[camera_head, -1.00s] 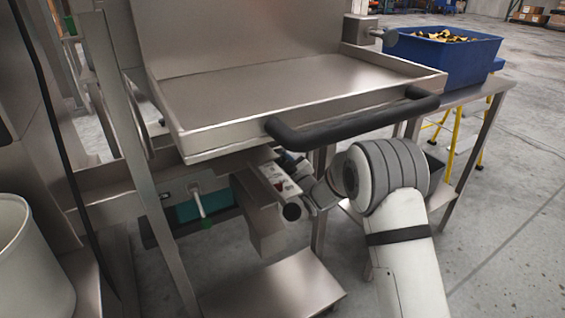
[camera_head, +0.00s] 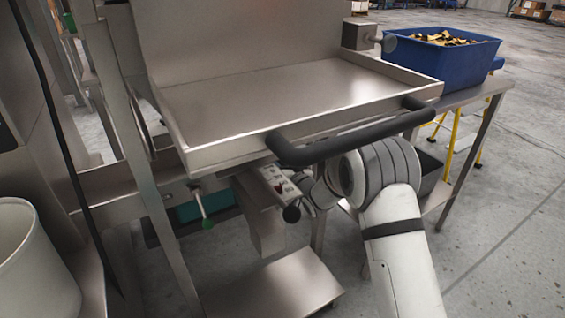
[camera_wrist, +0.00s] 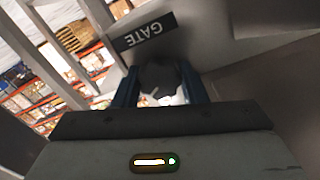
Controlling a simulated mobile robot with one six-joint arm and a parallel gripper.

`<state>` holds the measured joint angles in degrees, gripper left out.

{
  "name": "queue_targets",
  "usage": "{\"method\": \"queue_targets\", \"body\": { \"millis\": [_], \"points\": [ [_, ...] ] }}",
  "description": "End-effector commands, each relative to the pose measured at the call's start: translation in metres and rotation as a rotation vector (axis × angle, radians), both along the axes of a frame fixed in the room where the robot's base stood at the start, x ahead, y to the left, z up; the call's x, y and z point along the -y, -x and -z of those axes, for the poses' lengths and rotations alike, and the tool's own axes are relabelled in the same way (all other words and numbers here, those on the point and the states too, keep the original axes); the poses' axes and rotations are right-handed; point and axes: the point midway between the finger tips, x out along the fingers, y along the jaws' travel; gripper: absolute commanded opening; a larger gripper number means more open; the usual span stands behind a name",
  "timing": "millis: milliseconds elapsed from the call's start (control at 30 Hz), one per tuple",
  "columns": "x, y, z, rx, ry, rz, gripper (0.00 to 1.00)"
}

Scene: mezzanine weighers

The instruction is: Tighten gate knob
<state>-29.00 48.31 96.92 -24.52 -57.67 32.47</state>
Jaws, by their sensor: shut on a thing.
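In the wrist view, a dark, lobed gate knob (camera_wrist: 158,76) sits just below a black label plate reading GATE (camera_wrist: 146,33), which appears upside down. My gripper (camera_wrist: 160,90) has its two blue fingers on either side of the knob and is shut on it. The knob's far side and its stem are hidden.
The tray's black bar handle (camera_head: 350,139) is close above my arm. A blue bin (camera_head: 440,58) of scraps stands on the right-hand table (camera_head: 470,92). Open floor lies right.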

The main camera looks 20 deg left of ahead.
Motion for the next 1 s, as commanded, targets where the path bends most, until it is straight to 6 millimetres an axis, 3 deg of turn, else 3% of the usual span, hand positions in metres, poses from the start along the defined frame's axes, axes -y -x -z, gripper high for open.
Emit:
{"method": "queue_targets", "body": {
  "millis": [667, 700, 933, 1000],
  "points": [
    [-0.0029, 0.0006, -0.0035, -0.042, -0.045, -0.005, 0.15],
    [-0.0029, 0.0006, -0.0034, -0.042, -0.045, -0.005, 0.4],
    [-0.0016, 0.0004, -0.0019, -0.044, -0.042, -0.003, 0.59],
    [-0.0013, 0.0003, -0.0015, -0.045, -0.042, -0.002, 0.6]
  ]
}}
